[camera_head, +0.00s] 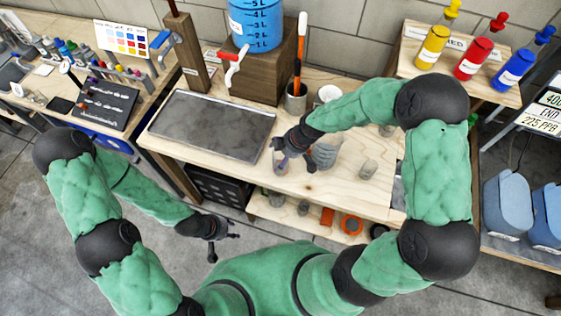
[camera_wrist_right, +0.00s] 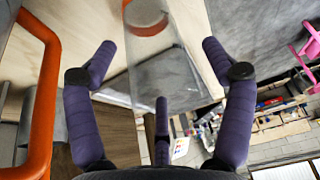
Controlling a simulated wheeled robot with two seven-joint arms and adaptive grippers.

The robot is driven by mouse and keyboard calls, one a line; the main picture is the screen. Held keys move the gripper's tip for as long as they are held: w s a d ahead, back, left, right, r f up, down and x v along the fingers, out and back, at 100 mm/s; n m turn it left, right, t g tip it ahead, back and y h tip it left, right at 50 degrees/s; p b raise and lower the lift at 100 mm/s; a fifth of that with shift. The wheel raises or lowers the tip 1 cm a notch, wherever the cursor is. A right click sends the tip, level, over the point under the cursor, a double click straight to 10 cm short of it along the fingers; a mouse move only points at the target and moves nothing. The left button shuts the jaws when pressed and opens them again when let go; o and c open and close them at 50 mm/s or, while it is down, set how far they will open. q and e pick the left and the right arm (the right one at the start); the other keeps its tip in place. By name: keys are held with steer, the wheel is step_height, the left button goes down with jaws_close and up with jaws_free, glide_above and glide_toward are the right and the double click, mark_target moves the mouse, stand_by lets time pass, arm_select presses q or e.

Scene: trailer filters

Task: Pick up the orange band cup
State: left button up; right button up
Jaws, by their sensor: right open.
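A clear cup with an orange band (camera_wrist_right: 150,22) stands between the spread purple fingers of my right gripper (camera_wrist_right: 158,62) in the right wrist view. The fingers show gaps on both sides of it, so the gripper is open. In the head view my right gripper (camera_head: 290,158) is over the front of the wooden workbench (camera_head: 230,165). A clear cup (camera_head: 280,168) shows partly at its fingers; its band is hard to make out there. My left gripper (camera_head: 226,238) is empty with fingers spread, low in front of the bench.
A grey tray (camera_head: 215,126) lies on the bench to the left. A blue water container (camera_head: 252,22) stands on a wooden block behind. A jar holding an orange-handled tool (camera_head: 297,95) and other clear cups (camera_head: 368,168) are near my right arm.

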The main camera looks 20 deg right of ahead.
steer(key=c, duration=1)
steer(key=shift+o, duration=0.2)
